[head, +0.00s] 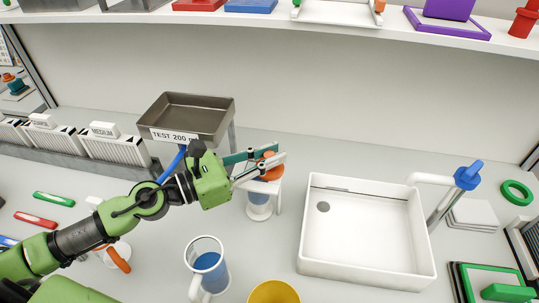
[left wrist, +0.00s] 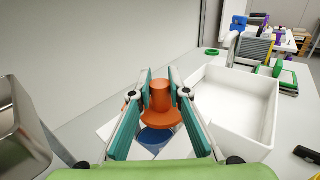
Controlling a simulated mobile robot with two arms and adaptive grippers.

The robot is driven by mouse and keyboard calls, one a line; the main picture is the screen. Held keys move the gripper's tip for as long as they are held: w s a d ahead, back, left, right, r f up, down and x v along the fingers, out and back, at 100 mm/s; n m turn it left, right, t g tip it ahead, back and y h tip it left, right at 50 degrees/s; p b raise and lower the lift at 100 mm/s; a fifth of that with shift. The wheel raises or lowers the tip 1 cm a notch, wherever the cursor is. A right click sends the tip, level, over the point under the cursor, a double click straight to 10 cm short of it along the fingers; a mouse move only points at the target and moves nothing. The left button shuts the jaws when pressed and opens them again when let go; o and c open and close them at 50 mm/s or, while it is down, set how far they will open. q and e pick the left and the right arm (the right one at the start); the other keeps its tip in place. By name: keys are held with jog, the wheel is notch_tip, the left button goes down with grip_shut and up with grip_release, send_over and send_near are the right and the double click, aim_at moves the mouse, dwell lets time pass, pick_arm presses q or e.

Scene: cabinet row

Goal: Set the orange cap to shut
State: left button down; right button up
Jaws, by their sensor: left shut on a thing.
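The orange cap (left wrist: 160,112) is a round knob on a wider orange base, between the fingers in the left wrist view. In the head view the orange cap (head: 270,170) sits atop a white stand holding a container of blue liquid (head: 259,201). My left gripper (head: 272,160) is shut on the orange cap, one finger on each side of the knob. It also shows in the left wrist view (left wrist: 160,92). The fingers hide part of the cap in the head view. My right gripper is in neither view.
A metal tray labelled TEST 200 (head: 190,112) stands left of the gripper. A white basin (head: 367,265) with a blue-handled tap (head: 467,177) is to the right. A jug of blue liquid (head: 207,265) and a yellow cup (head: 274,292) stand in front. A shelf (head: 270,24) runs above.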

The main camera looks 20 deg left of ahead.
aim_at(270, 154)
pick_arm(q)
jog(key=c, duration=1.9)
grip_release()
jog(key=shift+r, duration=0.1)
jog(key=shift+r, duration=5)
